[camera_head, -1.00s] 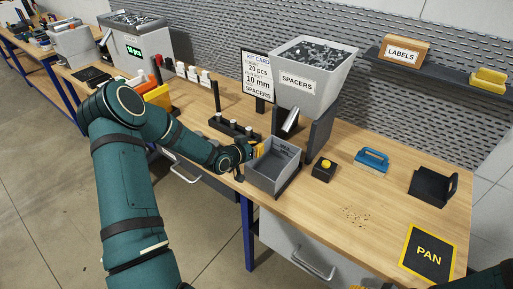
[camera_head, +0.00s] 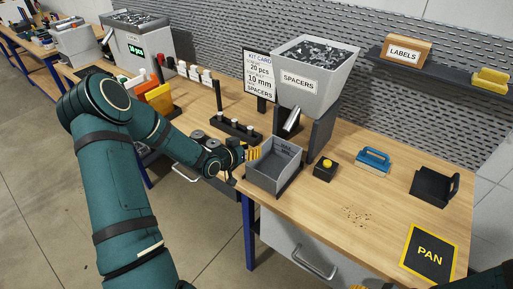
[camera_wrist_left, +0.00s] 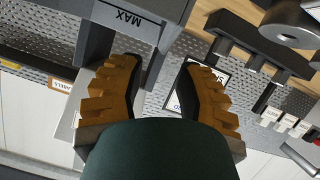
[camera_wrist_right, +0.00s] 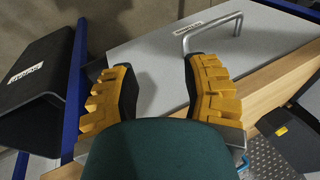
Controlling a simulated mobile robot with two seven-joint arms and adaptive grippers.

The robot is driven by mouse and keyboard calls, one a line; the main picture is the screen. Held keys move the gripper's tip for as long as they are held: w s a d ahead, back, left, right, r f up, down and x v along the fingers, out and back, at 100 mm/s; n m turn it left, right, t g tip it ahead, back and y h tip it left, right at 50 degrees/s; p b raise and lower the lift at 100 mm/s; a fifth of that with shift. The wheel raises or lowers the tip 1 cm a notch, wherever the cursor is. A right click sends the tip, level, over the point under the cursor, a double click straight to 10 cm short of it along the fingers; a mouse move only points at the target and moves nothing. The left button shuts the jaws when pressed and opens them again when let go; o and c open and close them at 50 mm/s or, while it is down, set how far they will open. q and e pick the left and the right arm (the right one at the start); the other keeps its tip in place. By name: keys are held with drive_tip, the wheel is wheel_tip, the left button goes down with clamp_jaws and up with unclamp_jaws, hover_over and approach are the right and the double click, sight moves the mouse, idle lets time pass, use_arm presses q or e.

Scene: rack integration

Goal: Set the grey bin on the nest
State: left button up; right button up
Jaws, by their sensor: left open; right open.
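The grey bin (camera_head: 268,178) is an open, empty box. It sits upright on a dark base (camera_head: 292,187) in front of the spacer dispenser; this base may be the nest, mostly hidden under the bin. My left gripper (camera_head: 254,153) is at the bin's left rear rim, its fingers apart. In the left wrist view, the bin's wall marked MAX (camera_wrist_left: 125,18) is just beyond the open fingers, and nothing is between them. My right gripper (camera_wrist_right: 160,85) is open and empty near the bench's front, with a drawer front beyond; only a bit shows in the head view.
The spacer hopper (camera_head: 314,80) stands behind the bin. A black button box (camera_head: 325,169), a blue-handled tool (camera_head: 373,160), a black holder (camera_head: 434,187) and a PAN mat (camera_head: 430,252) lie to the right. A dark peg rack (camera_head: 236,127) is left.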

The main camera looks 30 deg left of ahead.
use_arm(q)
drive_tip(key=v, duration=0.8)
drive_tip(key=s+d+f+n+g+h, duration=0.1)
drive_tip(key=d+f+g, duration=0.3)
drive_tip(key=d, duration=0.5)
drive_tip(key=s+d+f+g+h, duration=0.1)
drive_tip(key=d+f, duration=0.5)
drive_tip(key=d, duration=0.2)
drive_tip(key=s+d+f+g, duration=0.6)
drive_tip(key=s+d, duration=0.6)
drive_tip(key=shift+y, duration=0.3)
drive_tip(key=shift+d+f, duration=0.1)
drive_tip(key=shift+f, duration=0.05)
wheel_tip(320, 180, down, 8)
drive_tip(key=b, duration=0.7)
drive_tip(key=shift+s+d+g, duration=0.2)
drive_tip(key=shift+g, duration=0.1)
